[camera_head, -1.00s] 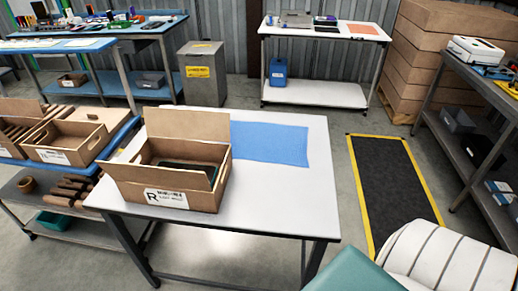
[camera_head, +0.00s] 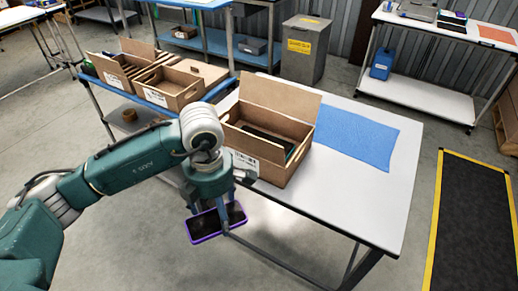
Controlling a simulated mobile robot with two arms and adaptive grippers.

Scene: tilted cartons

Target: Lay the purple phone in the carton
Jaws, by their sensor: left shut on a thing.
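The purple phone (camera_head: 203,229), with a dark screen and purple edge, is held by my left gripper (camera_head: 216,208). The gripper points down and is shut on the phone, in front of the white table's near left side. The open carton (camera_head: 268,174) is brown, with a raised flap at the back, and stands on the white table (camera_head: 365,205). A dark flat item (camera_head: 266,143) lies inside the carton. My right gripper is not in view.
A blue mat (camera_head: 355,138) lies on the table right of the carton. A grey bin (camera_head: 303,55) stands behind the table. The table's right front is clear.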

